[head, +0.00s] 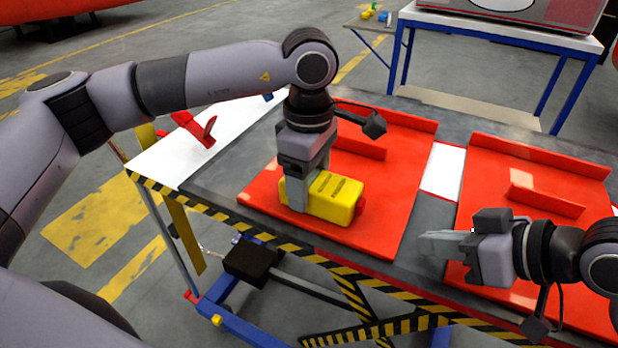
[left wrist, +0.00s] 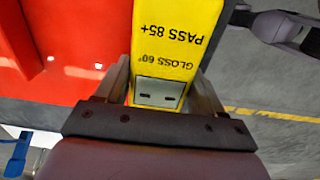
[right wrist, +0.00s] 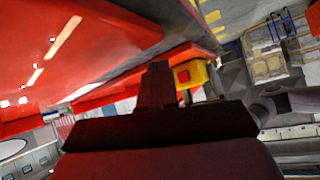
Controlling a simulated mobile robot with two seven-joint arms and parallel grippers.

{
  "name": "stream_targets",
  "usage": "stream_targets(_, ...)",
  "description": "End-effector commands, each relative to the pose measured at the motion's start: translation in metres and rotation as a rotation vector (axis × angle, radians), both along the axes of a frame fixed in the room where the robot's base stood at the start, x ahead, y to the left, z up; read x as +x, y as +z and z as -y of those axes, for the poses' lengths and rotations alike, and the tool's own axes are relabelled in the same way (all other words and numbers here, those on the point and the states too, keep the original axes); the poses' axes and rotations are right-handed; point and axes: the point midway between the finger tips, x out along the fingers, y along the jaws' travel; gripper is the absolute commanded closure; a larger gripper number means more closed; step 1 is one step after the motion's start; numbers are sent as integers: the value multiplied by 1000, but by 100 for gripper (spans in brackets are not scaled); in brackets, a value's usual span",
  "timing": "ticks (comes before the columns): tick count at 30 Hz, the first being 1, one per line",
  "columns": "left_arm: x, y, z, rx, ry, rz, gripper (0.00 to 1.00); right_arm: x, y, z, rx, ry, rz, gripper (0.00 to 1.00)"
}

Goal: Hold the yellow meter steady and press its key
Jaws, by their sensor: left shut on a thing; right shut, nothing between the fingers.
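The yellow meter (head: 337,196) lies on the left red panel near the table's front edge. My left gripper (head: 306,190) reaches down from above and is shut on it, one finger on its near side. In the left wrist view the meter (left wrist: 178,45) sits between both fingers, with "GLOSS 60°" and "PASS 85+" printed on it and a grey display. A red part, perhaps the key, shows at its right end (head: 361,203). My right gripper (head: 432,243) is shut and empty, to the right of the meter and apart from it, pointing left. The right wrist view shows the meter's end (right wrist: 188,74) with a red spot.
The left red panel (head: 385,225) and right red panel (head: 490,190) have raised ribs. A white strip (head: 444,172) lies between them. A red clamp-like thing (head: 195,128) stands on the table's white left part. Space between the right gripper and meter looks clear.

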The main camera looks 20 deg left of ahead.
Motion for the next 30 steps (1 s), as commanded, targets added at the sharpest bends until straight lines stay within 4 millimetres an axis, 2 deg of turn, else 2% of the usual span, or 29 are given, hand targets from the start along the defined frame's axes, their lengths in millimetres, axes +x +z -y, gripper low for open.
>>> stream_targets(1, -2, -5, 0, 4, -3, -11, 78, 2, 0, 3, -17, -21, 38, 100)
stream_targets(8, -2, -5, 0, 4, -3, -12, 78, 9, 4, 14, -65, -86, 159, 100)
stream_targets(13, -3, -5, 0, 4, -3, -12, 78, 11, 6, 9, -72, -96, 180, 100)
stream_targets(30, -3, -5, 0, 4, -3, -13, 78, 17, 5, -61, -71, -96, 177, 100)
